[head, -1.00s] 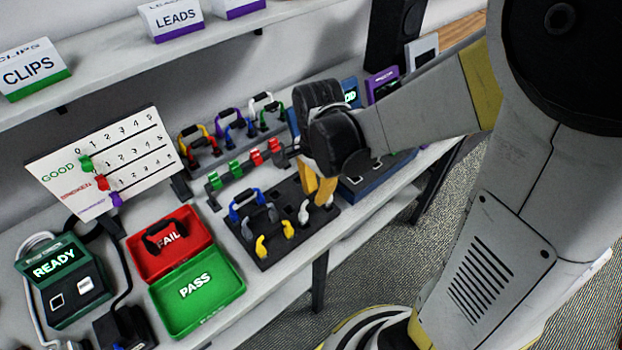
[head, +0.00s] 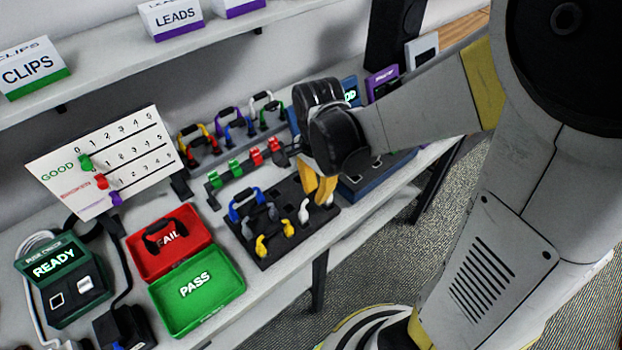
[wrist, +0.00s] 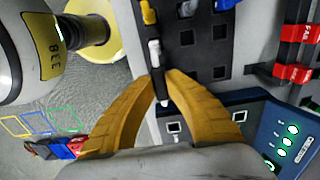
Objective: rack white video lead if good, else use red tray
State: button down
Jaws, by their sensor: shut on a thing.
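My gripper (head: 318,196) has yellow fingers, which also show in the wrist view (wrist: 164,76). They are closed on the dark handle of the white video lead (wrist: 155,52), over the black holder block (head: 262,258). One white plug end (head: 304,212) shows beside the fingers; the rest of the lead is mostly hidden. The red tray (head: 142,262), marked FAIL, holds a black-handled lead (head: 166,236). The rack (head: 205,160) at the back holds several coloured leads. A blue tester (wrist: 283,135) shows lit green lights; its green screen text (head: 351,95) is partly hidden, ending in "OD".
The green PASS tray (head: 197,290) is empty, in front of the red one. A green checker (head: 62,280) reads READY at left. A tally board (head: 100,165) leans behind. Yellow (head: 262,248) and blue (head: 240,210) leads stand close to my gripper on the block.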

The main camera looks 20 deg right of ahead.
jog(key=shift+f+b, duration=0.9)
dwell(1.0)
jog(key=c, duration=0.8)
grip_release()
jog(key=shift+c, duration=0.2)
jog(key=shift+r+p, duration=3.35)
jog(key=shift+r, duration=0.75)
